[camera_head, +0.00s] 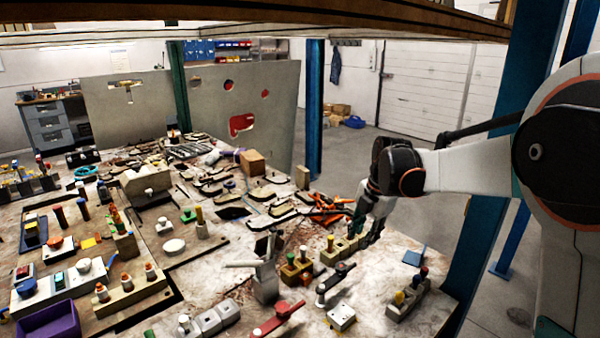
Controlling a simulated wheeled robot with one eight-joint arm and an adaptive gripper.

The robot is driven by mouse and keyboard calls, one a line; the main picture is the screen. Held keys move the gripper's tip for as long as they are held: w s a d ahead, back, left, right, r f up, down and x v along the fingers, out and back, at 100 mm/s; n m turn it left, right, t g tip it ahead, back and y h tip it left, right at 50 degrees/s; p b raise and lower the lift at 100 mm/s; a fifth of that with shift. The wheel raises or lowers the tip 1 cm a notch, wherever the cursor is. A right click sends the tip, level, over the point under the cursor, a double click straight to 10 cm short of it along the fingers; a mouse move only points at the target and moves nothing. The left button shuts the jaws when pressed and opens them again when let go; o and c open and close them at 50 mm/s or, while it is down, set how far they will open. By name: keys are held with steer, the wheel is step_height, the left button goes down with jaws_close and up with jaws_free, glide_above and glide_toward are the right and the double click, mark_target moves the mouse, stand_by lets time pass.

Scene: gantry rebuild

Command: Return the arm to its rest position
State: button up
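My white arm with dark joints reaches in from the right edge of the head view. My gripper (366,226) hangs at its end, pointing down over the right part of the cluttered workbench (400,246). The gripper is dark and small in the picture. I cannot tell whether its fingers are apart or together, and I see no thing clearly held in it. An orange tool-like object (328,208) lies just to the left of the gripper. Whether the gripper touches anything on the bench cannot be seen.
Blocks with coloured knobs (297,268), a red-handled lever (276,320) and a purple bin (48,324) crowd the bench. A blue post (314,105) stands behind, and another blue post (478,235) stands close below my arm. Beams cross overhead. Open floor (385,153) lies behind.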

steer(key=s+a+r+m+t, duration=0.1)
steer(key=s+a+r+m, duration=0.1)
steer(key=s+r+m, duration=0.55)
steer(key=s+f+m+t, duration=0.2)
steer(key=s+m, duration=0.6)
steer(key=s, duration=0.3)
steer(key=s+a+f+m+t+h, duration=0.1)
steer(key=s+f+m+t, duration=0.1)
steer(key=s+m, duration=0.7)
steer(key=shift+s+a, duration=0.25)
steer(key=shift+s, duration=1)
